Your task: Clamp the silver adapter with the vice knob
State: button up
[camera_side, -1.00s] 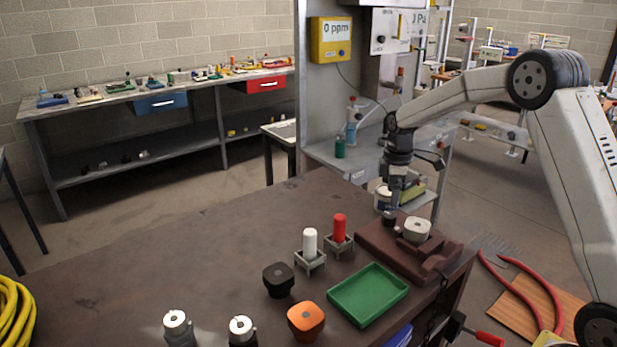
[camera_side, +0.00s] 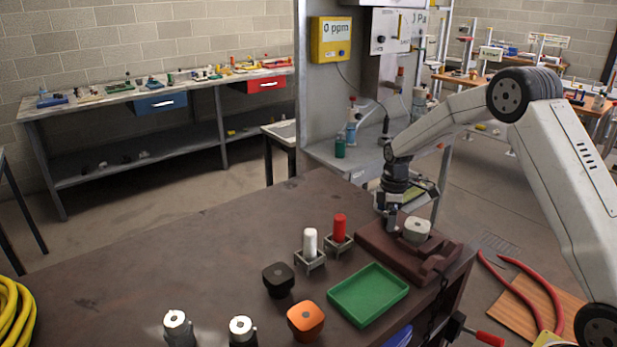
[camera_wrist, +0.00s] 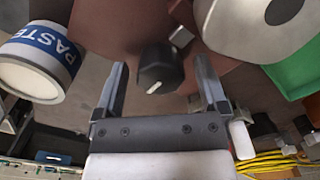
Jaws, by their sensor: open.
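The silver adapter (camera_side: 417,229) is a pale round-cornered piece with a hole on top. It sits on the brown-red vice (camera_side: 437,268) at the back right of the bench; part of it shows at the upper right of the wrist view (camera_wrist: 236,38). The vice knob (camera_wrist: 158,70) is black with a white pointer line and lies between my fingers in the wrist view. My gripper (camera_wrist: 160,64) is open, with a finger on each side of the knob and visible gaps. In the side view my gripper (camera_side: 390,222) points down at the vice's far-left end, left of the adapter; the knob is hidden there.
A green tray (camera_side: 368,294) lies in front of the vice. White (camera_side: 310,242) and red (camera_side: 340,228) cylinders stand in holders to its left. A black piece (camera_side: 278,280), orange piece (camera_side: 306,321) and two silver fittings stand nearer. A paste can (camera_wrist: 38,62) is close left in the wrist view.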

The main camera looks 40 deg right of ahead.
grip_shut()
